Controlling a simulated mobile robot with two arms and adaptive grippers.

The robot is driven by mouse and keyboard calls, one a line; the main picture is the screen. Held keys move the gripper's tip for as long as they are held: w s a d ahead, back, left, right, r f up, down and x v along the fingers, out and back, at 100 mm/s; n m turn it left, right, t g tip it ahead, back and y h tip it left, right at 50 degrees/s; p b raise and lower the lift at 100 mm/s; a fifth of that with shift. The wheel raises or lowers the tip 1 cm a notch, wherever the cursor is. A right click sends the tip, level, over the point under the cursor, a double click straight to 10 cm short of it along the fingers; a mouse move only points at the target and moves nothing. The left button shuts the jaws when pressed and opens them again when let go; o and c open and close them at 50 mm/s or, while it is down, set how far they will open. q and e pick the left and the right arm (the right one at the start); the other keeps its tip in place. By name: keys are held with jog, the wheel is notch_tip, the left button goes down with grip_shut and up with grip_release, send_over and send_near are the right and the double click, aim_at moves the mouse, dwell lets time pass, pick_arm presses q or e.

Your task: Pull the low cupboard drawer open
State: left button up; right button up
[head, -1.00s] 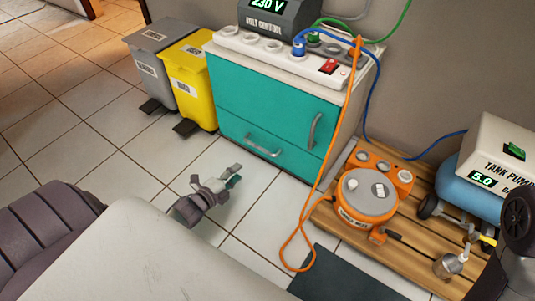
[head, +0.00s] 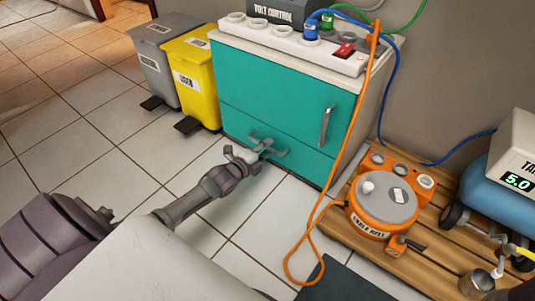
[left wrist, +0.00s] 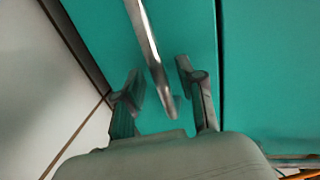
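The low cupboard (head: 275,100) is teal with a pale top and stands against the wall. Its low drawer (head: 308,167) is the bottom panel, and its front looks flush with the cupboard. My left gripper (head: 265,148) is at the drawer front and hides most of the drawer handle in the head view. In the left wrist view the metal handle (left wrist: 148,42) runs between the two open fingers of the left gripper (left wrist: 160,90), with gaps on both sides. The drawer front (left wrist: 192,30) lies behind them. My right gripper is not in view.
A yellow bin (head: 192,80) and a grey bin (head: 163,60) stand left of the cupboard. An orange cable (head: 335,165) hangs at its right, near a wooden pallet (head: 432,252) with an orange machine (head: 375,210). The tiled floor before the drawer is clear.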

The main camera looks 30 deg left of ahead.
pick_arm(q)
jog(key=shift+w, duration=0.45)
jog(key=shift+c, duration=0.2)
grip_shut()
